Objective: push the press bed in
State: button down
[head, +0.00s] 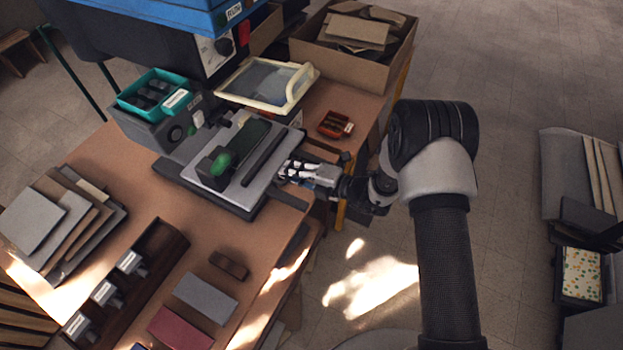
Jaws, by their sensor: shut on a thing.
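The press bed (210,178) is a light grey plate on a dark base, on the brown worktable. A dark green piece, a bright green knob (220,165) and a black bar (262,156) are on it. My gripper (286,171) is at the bed's right edge, low over the table, with my arm reaching in from the right. It is shut on the press bed at this edge; the exact grip point is small and partly hidden by the fingers.
A grey control box with a teal tray (154,94) stands behind the bed. A cream-framed screen (268,82), a small orange-red tray (335,125) and a cardboard box (345,60) are farther back. Boards (40,220) and a dark rack (130,280) are at left.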

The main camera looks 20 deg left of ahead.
aim_at(282, 166)
jog(key=shift+w+a+r+b, duration=0.1)
jog(key=shift+w+a+b, duration=0.05)
jog(key=shift+a, duration=1.1)
jog(key=shift+w+a+b, duration=0.1)
jog(key=shift+a+b, duration=0.05)
jog(key=shift+a, duration=1.1)
jog(key=c, duration=1.7)
grip_release()
jog(key=shift+o, duration=0.2)
jog(key=shift+d, duration=0.1)
jog(key=v, duration=1.2)
jog(key=shift+s, duration=0.1)
